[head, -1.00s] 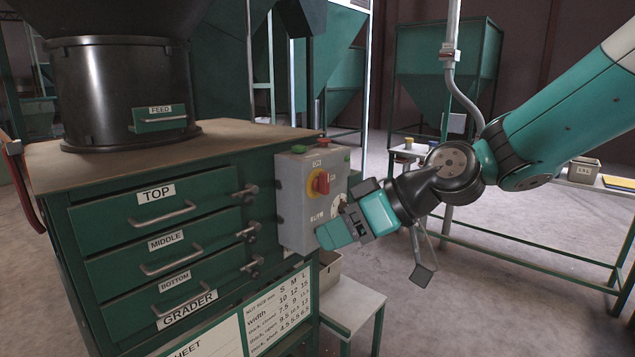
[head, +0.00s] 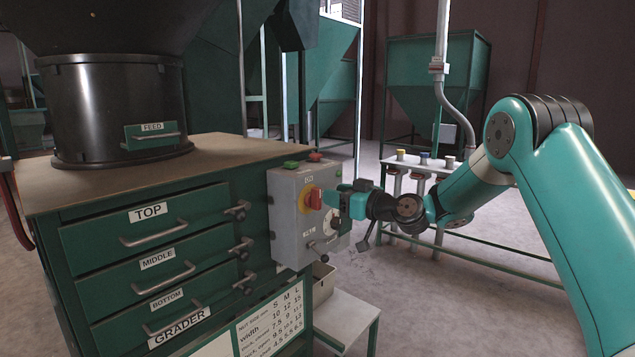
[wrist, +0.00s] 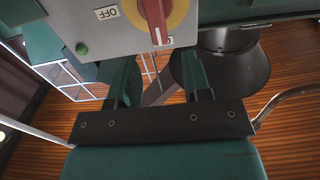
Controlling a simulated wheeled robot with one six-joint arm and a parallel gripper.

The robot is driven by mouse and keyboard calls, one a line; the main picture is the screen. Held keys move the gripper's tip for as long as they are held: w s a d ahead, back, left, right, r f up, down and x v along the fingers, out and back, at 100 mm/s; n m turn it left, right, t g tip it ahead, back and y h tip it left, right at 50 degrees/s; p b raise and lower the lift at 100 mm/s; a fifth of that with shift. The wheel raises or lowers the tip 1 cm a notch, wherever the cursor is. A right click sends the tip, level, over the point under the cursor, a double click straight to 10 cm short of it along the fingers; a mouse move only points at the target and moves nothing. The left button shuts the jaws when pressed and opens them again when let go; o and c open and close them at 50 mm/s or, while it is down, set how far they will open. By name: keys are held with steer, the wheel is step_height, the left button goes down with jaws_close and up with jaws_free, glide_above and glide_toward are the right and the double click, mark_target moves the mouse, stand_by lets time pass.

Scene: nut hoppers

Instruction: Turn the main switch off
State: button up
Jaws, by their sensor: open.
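The main switch is a red handle (head: 314,198) on a yellow disc (head: 303,200), on the front of a grey control box (head: 285,240). In the wrist view the red handle (wrist: 155,20) and the yellow disc (wrist: 183,10) are cut by the top edge, with an OFF label (wrist: 107,13) beside the disc. The handle lies along the picture's vertical there, not toward the OFF label. My gripper (head: 330,199) is close to the handle on its right side in the head view. Its fingers (wrist: 160,65) are apart with nothing between them; contact with the handle cannot be told.
The green drawer cabinet (head: 75,245) stands left. A white stool (head: 347,315) stands below. A green-framed bench is behind my arm.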

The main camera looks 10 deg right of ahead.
mark_target(320, 191)
steer(key=p+x, duration=0.1)
steer(key=x, duration=0.5)
steer(key=shift+w+a+p, duration=0.2)
steer(key=shift+p, duration=0.15)
steer(key=shift+c, duration=0.3)
steer(key=c, duration=0.7)
steer(key=shift+f, duration=0.15)
jaws_close()
